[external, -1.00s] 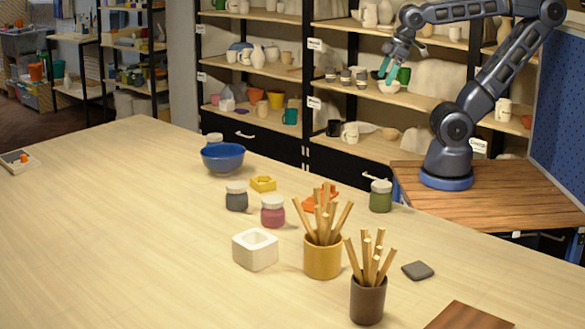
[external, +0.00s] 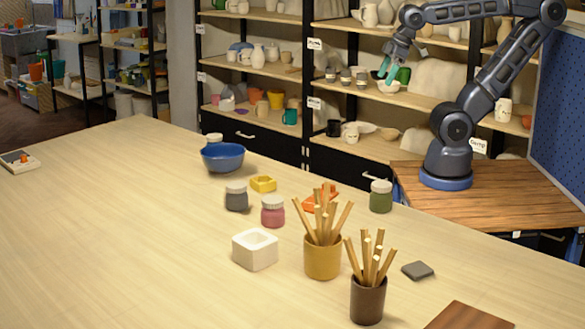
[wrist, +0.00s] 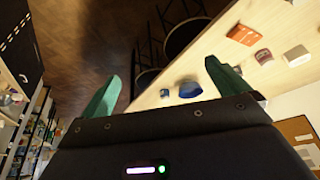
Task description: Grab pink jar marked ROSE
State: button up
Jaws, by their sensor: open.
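A pink jar (external: 272,212) with a pale lid stands upright on the light wooden table in the external view. Any writing on it is too small to read. A dark grey jar (external: 237,197) stands to its left and a green jar (external: 380,196) to its right, both with pale lids. My gripper (external: 388,73) is open and empty, high above the table's far side, in front of the shelves and well away from the pink jar. In the wrist view its two green fingers (wrist: 160,85) are spread apart with nothing between them.
A white square pot (external: 255,262) stands in front of the pink jar. A mustard cup of sticks (external: 322,262) and a brown cup of sticks (external: 367,302) stand to the right. A blue bowl (external: 222,169) and yellow piece (external: 263,184) lie behind. The table's left side is mostly clear.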

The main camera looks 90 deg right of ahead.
jog(key=c, duration=0.3)
